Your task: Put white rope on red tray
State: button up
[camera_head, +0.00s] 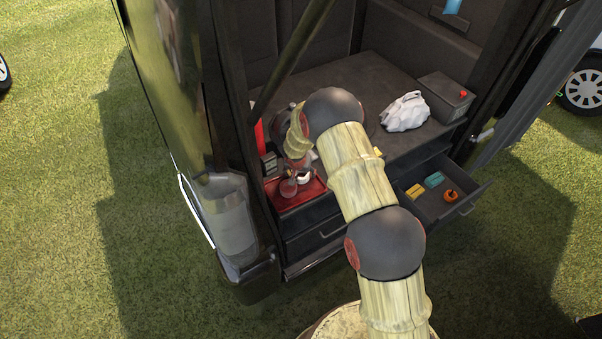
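The red tray (316,189) lies at the left front corner of the dark vehicle's cargo floor. My arm bends over the floor, and my gripper (291,186) points down over the left part of the tray. The gripper is small and partly merges with the tray's colour, so its fingers are unclear. A small white item (304,179), perhaps the white rope, shows right beside the gripper over the tray. I cannot tell if it is held or rests on the tray. My arm hides the floor to the right of the tray.
A white crumpled bundle (404,112) and a grey box with a red knob (446,97) stand at the right. An open drawer (432,208) below holds a yellow item, a teal item and an orange item (451,196). The vehicle's door frame stands close left of the tray.

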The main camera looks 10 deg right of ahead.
aim_at(300, 177)
jog(key=shift+o, duration=0.6)
jog(key=shift+r+p, duration=0.3)
jog(key=shift+p, duration=0.05)
jog(key=v, duration=0.7)
jog(key=shift+s+r+p, duration=0.1)
jog(key=shift+r+p, duration=0.1)
jog(key=shift+p, duration=0.15)
jog(key=s+d+r, duration=0.2)
jog(key=s+r, duration=0.2)
jog(key=r, duration=0.6)
jog(key=s+d+r+n, duration=0.1)
jog(key=s+r, duration=0.4)
jog(key=r, duration=0.5)
jog(key=s+d+r, duration=0.2)
jog(key=s+r, duration=0.2)
jog(key=r, duration=0.5)
jog(key=s+a+r+n, duration=0.1)
jog(key=s+r, duration=0.2)
jog(key=s, duration=0.6)
jog(key=s+a+r+n+t+y, duration=0.1)
jog(key=s+r, duration=0.3)
jog(key=s, duration=0.6)
jog(key=s+a+r+n+y, duration=0.1)
jog(key=s+r+n, duration=0.1)
jog(key=s, duration=0.7)
jog(key=shift+s+r+t, duration=0.3)
jog(key=shift+s+r, duration=0.05)
jog(key=shift+r, duration=0.45)
